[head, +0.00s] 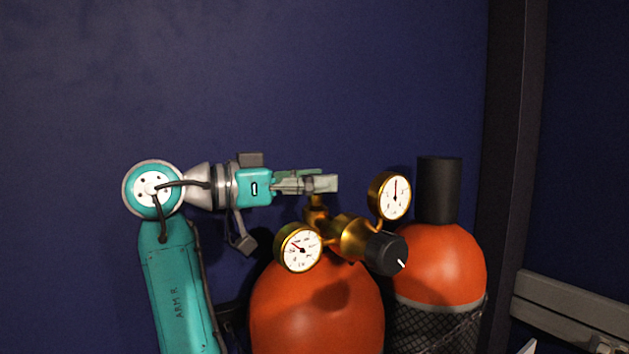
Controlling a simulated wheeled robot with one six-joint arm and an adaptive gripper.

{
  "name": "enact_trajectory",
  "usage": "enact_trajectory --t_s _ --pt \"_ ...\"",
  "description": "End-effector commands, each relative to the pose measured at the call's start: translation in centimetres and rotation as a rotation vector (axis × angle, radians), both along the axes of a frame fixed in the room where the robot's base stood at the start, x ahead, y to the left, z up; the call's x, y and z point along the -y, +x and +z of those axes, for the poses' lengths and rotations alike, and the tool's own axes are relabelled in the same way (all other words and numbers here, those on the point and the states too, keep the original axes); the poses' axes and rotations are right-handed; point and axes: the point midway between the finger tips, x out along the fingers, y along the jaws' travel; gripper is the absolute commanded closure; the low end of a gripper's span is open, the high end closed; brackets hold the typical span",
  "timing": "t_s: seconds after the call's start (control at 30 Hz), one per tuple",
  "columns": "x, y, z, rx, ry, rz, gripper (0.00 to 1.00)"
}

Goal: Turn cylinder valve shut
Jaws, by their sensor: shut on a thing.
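An orange gas cylinder (316,310) stands upright at the lower middle of the head view. A brass valve and regulator (350,236) sit on its top, with a black knob (386,253) bearing a white mark. My gripper (322,184) reaches in level from the left, right above the brass valve stem (317,204). Its fingers are shut on the valve's top, and they hide the part that they hold. A lower white gauge (298,247) has its needle pointing to the upper left. The upper right gauge (390,195) has its needle pointing nearly straight up.
A second orange cylinder (440,262) with a black cap (439,190) and dark mesh sleeve (437,325) stands close on the right. A dark post (510,130) and grey rail (570,310) are farther right. The space above my gripper, before the blue wall (300,80), is clear.

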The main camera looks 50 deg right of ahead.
Motion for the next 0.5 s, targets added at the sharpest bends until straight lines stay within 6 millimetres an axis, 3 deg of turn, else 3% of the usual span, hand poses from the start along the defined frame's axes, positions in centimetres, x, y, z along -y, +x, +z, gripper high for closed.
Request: enact_trajectory --t_s 0.5 --pt "0.04 0.07 0.02 -0.001 0.0 -0.164 0.8"
